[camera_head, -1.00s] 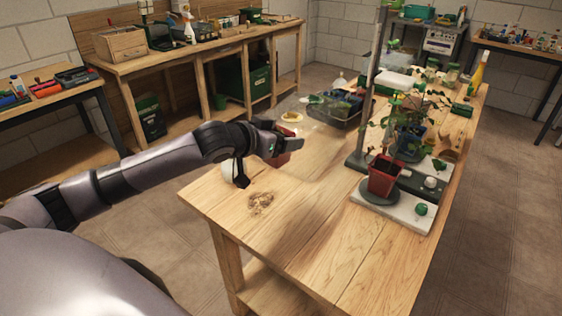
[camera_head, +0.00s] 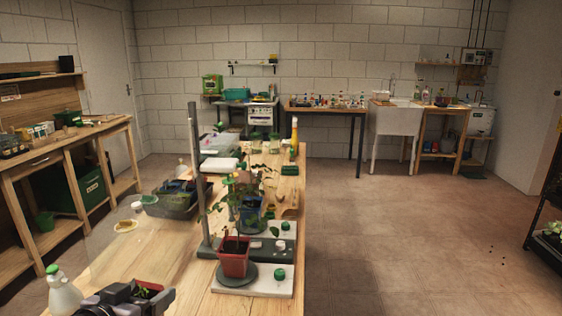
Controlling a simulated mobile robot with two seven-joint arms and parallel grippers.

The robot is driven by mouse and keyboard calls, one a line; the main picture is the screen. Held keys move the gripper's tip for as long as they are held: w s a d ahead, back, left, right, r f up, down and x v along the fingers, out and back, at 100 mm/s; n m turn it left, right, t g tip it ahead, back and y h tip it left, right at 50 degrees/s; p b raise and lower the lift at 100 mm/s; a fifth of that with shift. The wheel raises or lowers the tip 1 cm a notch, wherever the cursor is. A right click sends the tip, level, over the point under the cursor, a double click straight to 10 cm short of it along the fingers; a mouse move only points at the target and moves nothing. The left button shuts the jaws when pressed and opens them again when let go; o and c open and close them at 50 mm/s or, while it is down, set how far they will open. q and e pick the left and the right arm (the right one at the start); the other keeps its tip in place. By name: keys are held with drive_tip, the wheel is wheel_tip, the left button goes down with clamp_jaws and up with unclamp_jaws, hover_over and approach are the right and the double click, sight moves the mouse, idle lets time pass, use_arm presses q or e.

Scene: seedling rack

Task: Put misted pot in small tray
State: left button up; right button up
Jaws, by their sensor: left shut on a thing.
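My left gripper (camera_head: 128,298) is at the bottom left of the head view, shut on a small red pot (camera_head: 160,303) with dark soil and a small green seedling. The gripper and the lower picture edge hide part of this pot. Another red pot (camera_head: 233,262) with a taller plant stands upright on a round grey disc on the bench. A dark tray (camera_head: 172,210) with seedling cells lies farther back on the bench. I cannot tell which thing is the small tray. My right gripper is out of view.
A white spray bottle (camera_head: 65,298) with a green cap is left of my gripper. A grey upright post (camera_head: 198,175) rises from the wooden bench (camera_head: 170,255). A dark rack (camera_head: 548,220) with leafy plants stands at the far right. The floor (camera_head: 410,230) between is open.

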use_arm(q)
drive_tip(key=s+d+f+n+y, duration=0.1)
drive_tip(key=s+d+n+y, duration=0.1)
drive_tip(key=s, duration=0.7)
drive_tip(key=shift+d+f, duration=0.15)
drive_tip(key=shift+d, duration=0.7)
